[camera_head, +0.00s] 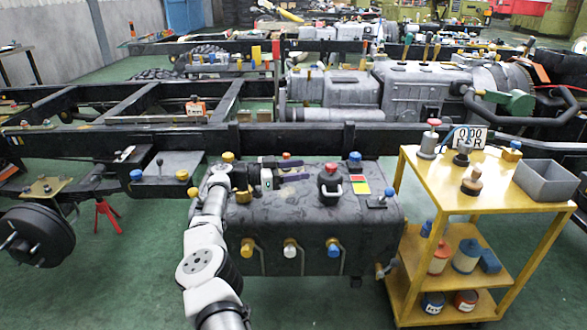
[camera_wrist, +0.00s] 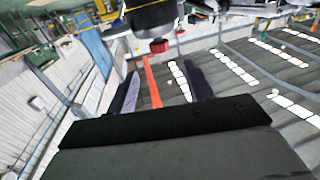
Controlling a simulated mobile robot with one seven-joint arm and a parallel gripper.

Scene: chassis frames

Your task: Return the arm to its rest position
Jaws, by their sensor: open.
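My arm rises from the bottom of the head view, in front of the dark grey tank (camera_head: 318,230), and bends right at the wrist. My gripper (camera_head: 302,170) is above the tank's left top, its fingers pointing right. In the wrist view my gripper (camera_wrist: 163,85) shows two dark fingers spread apart with nothing held between them. A dark round object with a red knob (camera_wrist: 159,46) appears beyond the fingers; I cannot tell which part it is.
A yellow cart (camera_head: 470,187) with a grey bin (camera_head: 546,181) stands right of the tank. A red-topped black canister (camera_head: 330,184) and blue cap (camera_head: 354,160) sit on the tank, near my gripper. A chassis rail (camera_head: 290,136) runs behind. Green floor (camera_head: 130,270) is open at left.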

